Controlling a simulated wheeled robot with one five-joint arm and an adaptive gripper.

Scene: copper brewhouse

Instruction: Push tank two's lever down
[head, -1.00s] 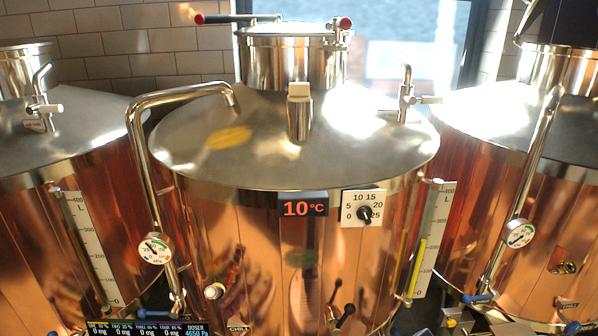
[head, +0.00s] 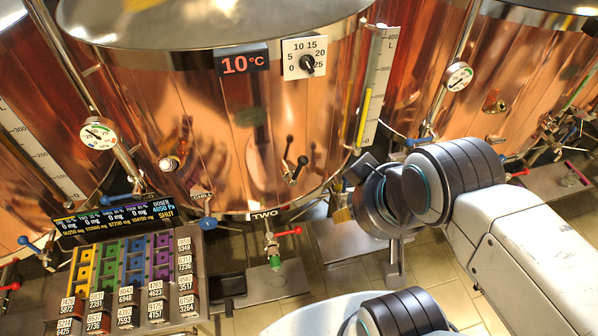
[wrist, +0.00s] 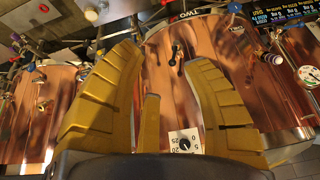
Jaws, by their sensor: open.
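Tank two (head: 225,120) is the copper tank with the "TWO" label (head: 264,215) at its lower edge. Its small black-knobbed lever (head: 300,168) sticks out low on the front, knob up and slightly right, with a dark reflection just above. In the wrist view, where the scene is upside down, the lever (wrist: 174,52) appears beyond and between my fingertips. My gripper (wrist: 163,57) has its yellow fingers spread, with nothing between them. In the head view my gripper (head: 346,200) is right of the lever, apart from it, partly hidden by my wrist.
A red-handled valve (head: 287,231) sits below the label, and a blue handle (head: 208,222) left of it. A doser with coloured channels (head: 122,262) stands lower left.

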